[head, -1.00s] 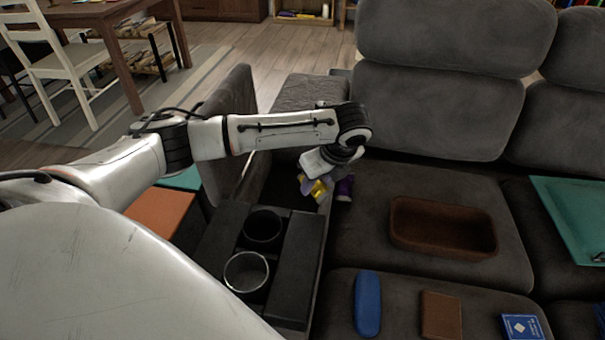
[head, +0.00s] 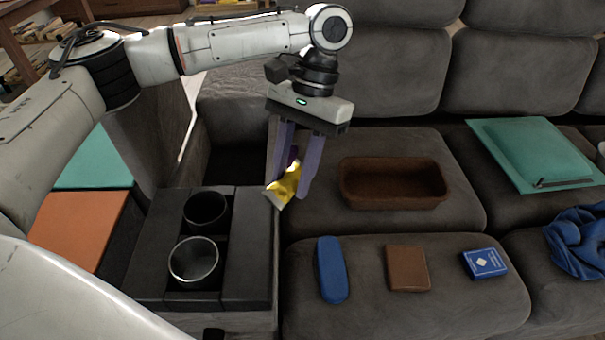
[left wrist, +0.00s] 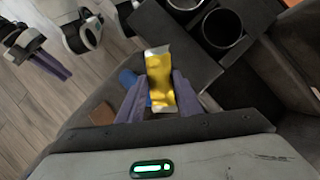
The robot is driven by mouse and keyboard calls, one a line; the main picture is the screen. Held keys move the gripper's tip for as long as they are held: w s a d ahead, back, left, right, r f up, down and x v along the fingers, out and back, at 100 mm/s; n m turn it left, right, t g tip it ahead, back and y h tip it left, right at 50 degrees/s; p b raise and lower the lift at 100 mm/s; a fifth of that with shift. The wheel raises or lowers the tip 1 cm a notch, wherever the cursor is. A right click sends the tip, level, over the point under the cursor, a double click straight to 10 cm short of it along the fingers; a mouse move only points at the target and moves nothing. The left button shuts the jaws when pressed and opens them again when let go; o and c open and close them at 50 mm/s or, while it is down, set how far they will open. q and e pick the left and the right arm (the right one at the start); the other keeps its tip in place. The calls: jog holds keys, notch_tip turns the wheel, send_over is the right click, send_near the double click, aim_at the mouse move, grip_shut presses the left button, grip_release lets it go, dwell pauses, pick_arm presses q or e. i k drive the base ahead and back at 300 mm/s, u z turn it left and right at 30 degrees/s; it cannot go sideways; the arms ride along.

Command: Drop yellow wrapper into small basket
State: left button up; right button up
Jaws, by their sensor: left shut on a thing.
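The yellow wrapper (head: 284,186), shiny with silvery ends, is held between the purple fingers of my left gripper (head: 298,190), above the seat edge beside the console. It also shows in the left wrist view (left wrist: 160,80), pinched between both fingers. The small basket (head: 394,203), brown and oblong, sits on the sofa seat to the right of the gripper, apart from it; no contents can be made out. My right gripper (left wrist: 52,64) shows small at the upper left of the left wrist view; its finger gap is unclear.
A black console (head: 247,262) with two cup holders stands left of the basket. A blue case (head: 332,270), brown wallet (head: 408,268) and blue card box (head: 484,264) lie in front. A teal clipboard (head: 500,135) and blue cloth (head: 580,240) lie right.

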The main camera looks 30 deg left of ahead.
aim_at(387, 190)
jog(key=z, duration=2.05)
jog(key=i, duration=1.4)
jog(key=u, duration=2.55)
